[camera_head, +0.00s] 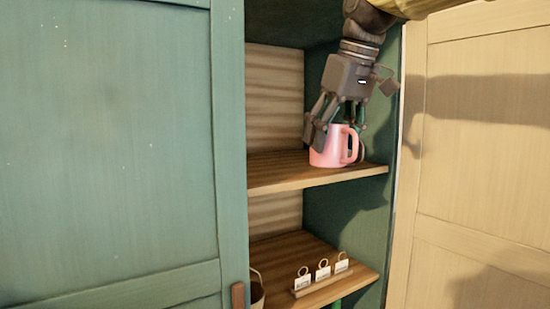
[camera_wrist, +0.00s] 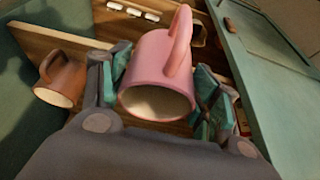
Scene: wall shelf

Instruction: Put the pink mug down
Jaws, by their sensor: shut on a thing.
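The pink mug (camera_head: 328,151) is at the upper wooden shelf (camera_head: 275,172), near its front right part. It looks upright, with its handle to the right. My gripper (camera_head: 338,130) comes from above and is shut on the mug, one finger on each side. In the wrist view the pink mug (camera_wrist: 160,65) sits between the two finger pads of my gripper (camera_wrist: 163,85), its open rim toward the camera and its handle at the top. The mug's base looks at or just above the shelf board; I cannot tell whether it touches.
A brown mug (camera_wrist: 62,80) stands beside the pink one in the wrist view. A lower shelf (camera_head: 290,250) holds a small rack with three tags (camera_head: 322,273) and a basket (camera_head: 257,290). A green door (camera_head: 110,150) and a pale door (camera_head: 480,150) flank the opening. The upper shelf's left part is clear.

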